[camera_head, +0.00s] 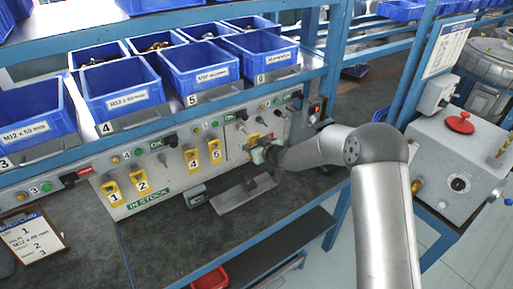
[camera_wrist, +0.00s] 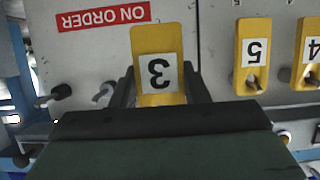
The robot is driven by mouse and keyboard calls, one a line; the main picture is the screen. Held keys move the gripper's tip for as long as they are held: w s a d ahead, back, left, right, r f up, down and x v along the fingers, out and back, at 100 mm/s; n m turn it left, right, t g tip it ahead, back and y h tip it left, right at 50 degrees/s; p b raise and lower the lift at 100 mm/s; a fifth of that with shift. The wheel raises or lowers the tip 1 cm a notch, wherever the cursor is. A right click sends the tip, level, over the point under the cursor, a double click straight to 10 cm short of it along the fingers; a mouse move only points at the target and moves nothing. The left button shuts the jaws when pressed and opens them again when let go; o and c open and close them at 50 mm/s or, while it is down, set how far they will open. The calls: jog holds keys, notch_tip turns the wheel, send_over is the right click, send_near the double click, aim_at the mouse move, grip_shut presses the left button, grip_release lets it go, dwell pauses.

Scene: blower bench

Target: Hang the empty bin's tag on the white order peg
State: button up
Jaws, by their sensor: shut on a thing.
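My gripper (camera_wrist: 158,90) is shut on the yellow number 3 tag (camera_wrist: 158,45), whose digit shows upside down in the wrist view. In the head view my gripper (camera_head: 258,153) is at the right part of the grey panel, with a bit of yellow (camera_head: 252,139) beside it. In the wrist view a pale peg (camera_wrist: 103,95) and a black peg (camera_wrist: 62,92) stick out of the panel left of the tag, near the red ON ORDER label (camera_wrist: 103,17). Whether the tag touches a peg cannot be told. The blue bin (camera_head: 30,112) above a number 3 shows no contents.
Yellow tags 5 (camera_wrist: 252,55) and 4 (camera_wrist: 312,50) hang close to the right of my gripper in the wrist view. Tags 1 (camera_head: 113,194) and 2 (camera_head: 141,184) hang further left by the green IN STOCK label (camera_head: 148,201). A clipboard (camera_head: 32,238) lies on the dark bench.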

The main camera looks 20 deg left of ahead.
jog(key=shift+w+r+x, duration=0.1)
jog(key=shift+r+x, duration=0.1)
jog(key=shift+x, duration=0.75)
jog(key=shift+w+r+x, duration=0.1)
jog(key=shift+r+x, duration=0.1)
jog(key=shift+x, duration=0.75)
jog(key=shift+r+x, duration=0.2)
jog(key=shift+x, duration=0.75)
jog(key=shift+a, duration=0.2)
jog(key=o, duration=1.1)
jog(key=shift+c, duration=0.2)
